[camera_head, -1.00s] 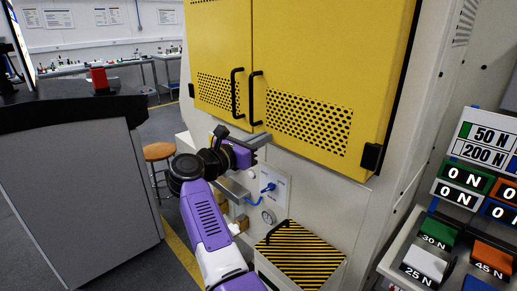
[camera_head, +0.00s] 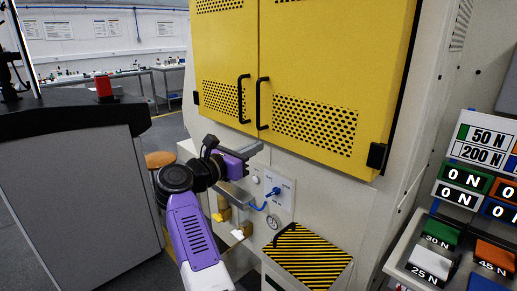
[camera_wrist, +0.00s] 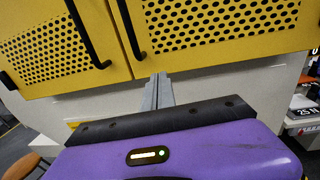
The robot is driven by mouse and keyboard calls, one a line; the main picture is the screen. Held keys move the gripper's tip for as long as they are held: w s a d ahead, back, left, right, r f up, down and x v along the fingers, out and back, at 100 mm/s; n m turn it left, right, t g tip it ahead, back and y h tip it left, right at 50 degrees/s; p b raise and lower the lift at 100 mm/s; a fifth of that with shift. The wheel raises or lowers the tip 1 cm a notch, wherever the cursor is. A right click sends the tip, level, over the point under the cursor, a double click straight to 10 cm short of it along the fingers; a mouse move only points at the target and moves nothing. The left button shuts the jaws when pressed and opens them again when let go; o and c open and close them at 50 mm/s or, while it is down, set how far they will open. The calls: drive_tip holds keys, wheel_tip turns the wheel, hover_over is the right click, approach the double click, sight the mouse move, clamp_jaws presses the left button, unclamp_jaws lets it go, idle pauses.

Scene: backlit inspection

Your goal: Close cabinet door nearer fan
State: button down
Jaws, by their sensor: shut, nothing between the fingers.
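A light cabinet carries two yellow doors with perforated panels, a left door (camera_head: 225,60) and a right door (camera_head: 340,60). Each has a black bar handle near the middle seam, the left handle (camera_head: 241,98) and the right handle (camera_head: 262,103). Both doors look flush or nearly so; I cannot tell whether one is slightly ajar. No fan is seen. My gripper (camera_head: 259,147) is shut and empty, just below the doors' lower edge near the seam. In the wrist view its fingertips (camera_wrist: 159,77) appear under the seam, with no clear contact.
Below the doors are a panel with a blue valve (camera_head: 273,192) and a striped box (camera_head: 305,252). A grey counter (camera_head: 75,190) stands at left, with a stool (camera_head: 160,160) partly hidden behind my arm. Weight blocks (camera_head: 430,262) fill a rack at right. Floor shows between counter and cabinet.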

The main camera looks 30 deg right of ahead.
drive_tip(key=w+b+v, duration=0.1)
drive_tip(key=v, duration=0.7)
wheel_tip(320, 180, up, 9)
drive_tip(key=a+n+t+h, duration=0.1)
drive_tip(key=n+t+h, duration=0.1)
drive_tip(key=n+t, duration=0.3)
drive_tip(key=s+a+f+n+t, duration=0.1)
drive_tip(key=s+n+t, duration=0.45)
drive_tip(key=n, duration=0.45)
drive_tip(key=s+a+f+n+t+y+p, duration=0.1)
drive_tip(key=s+f+n+t+y, duration=0.2)
drive_tip(key=s+f+n+y, duration=0.95)
drive_tip(key=s+a+f+n+t+y+p, duration=0.1)
drive_tip(key=s+a+f+n+t+y, duration=0.15)
drive_tip(key=s+f+n+y, duration=1.05)
drive_tip(key=s+d+f+n+g+h, duration=0.1)
drive_tip(key=s+n+g+h, duration=0.1)
drive_tip(key=s, duration=0.5)
drive_tip(key=s+d+n+g+h, duration=0.1)
drive_tip(key=s+n+g+h, duration=0.1)
drive_tip(key=s, duration=0.6)
drive_tip(key=s+d+f+n+g+h+p, duration=0.1)
drive_tip(key=s+n+g+h, duration=0.2)
drive_tip(key=s, duration=0.5)
drive_tip(key=shift+d+f+n+g, duration=0.25)
drive_tip(key=shift+n+g, duration=0.35)
drive_tip(key=shift+n, duration=0.35)
drive_tip(key=shift+s, duration=0.15)
